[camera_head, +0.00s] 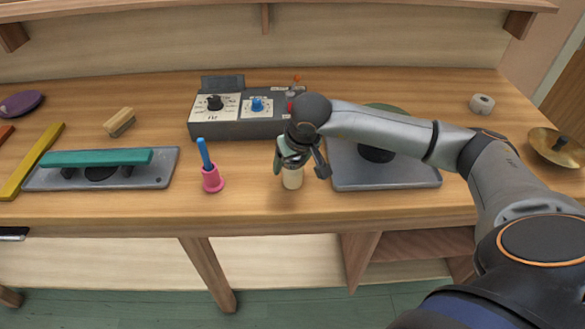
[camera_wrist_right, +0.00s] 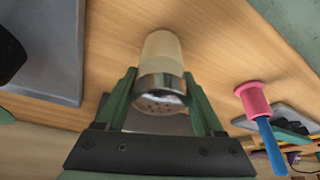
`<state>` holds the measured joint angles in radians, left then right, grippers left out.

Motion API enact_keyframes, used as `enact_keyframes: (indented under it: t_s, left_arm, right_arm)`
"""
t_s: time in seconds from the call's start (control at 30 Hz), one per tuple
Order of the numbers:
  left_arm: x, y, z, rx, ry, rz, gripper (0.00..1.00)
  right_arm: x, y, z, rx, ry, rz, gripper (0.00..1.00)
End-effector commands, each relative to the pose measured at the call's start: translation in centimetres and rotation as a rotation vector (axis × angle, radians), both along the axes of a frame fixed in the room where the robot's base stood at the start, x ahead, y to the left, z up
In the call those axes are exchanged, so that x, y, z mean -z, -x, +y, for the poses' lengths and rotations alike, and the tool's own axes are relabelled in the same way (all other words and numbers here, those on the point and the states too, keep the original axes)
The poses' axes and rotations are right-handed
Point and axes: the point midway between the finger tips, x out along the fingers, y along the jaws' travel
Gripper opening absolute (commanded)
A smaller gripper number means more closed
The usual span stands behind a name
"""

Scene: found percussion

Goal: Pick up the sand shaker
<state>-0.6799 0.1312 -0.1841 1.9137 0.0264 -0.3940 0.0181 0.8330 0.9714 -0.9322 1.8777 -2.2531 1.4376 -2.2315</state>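The sand shaker (camera_head: 292,179) is a small cream cylinder with a perforated metal cap. It is upright near the front of the bench, left of the grey tray. In the right wrist view the shaker (camera_wrist_right: 161,52) shows its cap between the green fingers. My right gripper (camera_head: 298,163) is over its top, and in the right wrist view my right gripper (camera_wrist_right: 161,84) has both fingers against the cap's sides. It looks shut on the shaker. Whether the base touches the bench is hard to tell. My left gripper is not in view.
A pink holder (camera_head: 212,180) with a blue stick stands left of the shaker. A grey control box (camera_head: 240,128) is behind. The grey tray (camera_head: 388,183) is close on the right. A teal bar (camera_head: 97,157) sits on a plate at left. Bare bench lies between holder and shaker.

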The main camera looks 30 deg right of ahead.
Motion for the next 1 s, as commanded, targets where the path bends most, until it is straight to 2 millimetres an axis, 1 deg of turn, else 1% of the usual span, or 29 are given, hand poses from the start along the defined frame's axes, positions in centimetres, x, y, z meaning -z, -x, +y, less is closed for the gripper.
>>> enact_keyframes:
  t_s: [0.03, 0.07, 0.5, 0.6, 0.87, 1.0]
  left_arm:
    - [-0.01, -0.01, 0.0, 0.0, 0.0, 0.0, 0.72]
    - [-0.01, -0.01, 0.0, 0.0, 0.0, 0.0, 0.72]
    - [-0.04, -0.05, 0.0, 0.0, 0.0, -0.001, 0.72]
    - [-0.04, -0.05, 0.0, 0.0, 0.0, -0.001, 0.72]
    - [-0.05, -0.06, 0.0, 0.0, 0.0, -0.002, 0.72]
    - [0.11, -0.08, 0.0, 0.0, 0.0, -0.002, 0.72]
  right_arm:
    - [-0.03, -0.01, -0.01, 0.0, 0.0, 0.0, 0.62]
    - [-0.04, -0.01, -0.01, 0.0, 0.0, 0.0, 0.59]
    - [-0.05, -0.01, -0.02, 0.0, 0.0, -0.001, 0.1]
    - [-0.06, -0.01, -0.02, 0.001, 0.0, -0.001, 0.0]
    - [-0.14, -0.06, -0.02, 0.001, 0.0, -0.003, 0.0]
    - [-0.58, -0.1, -0.04, 0.001, 0.0, -0.004, 0.0]
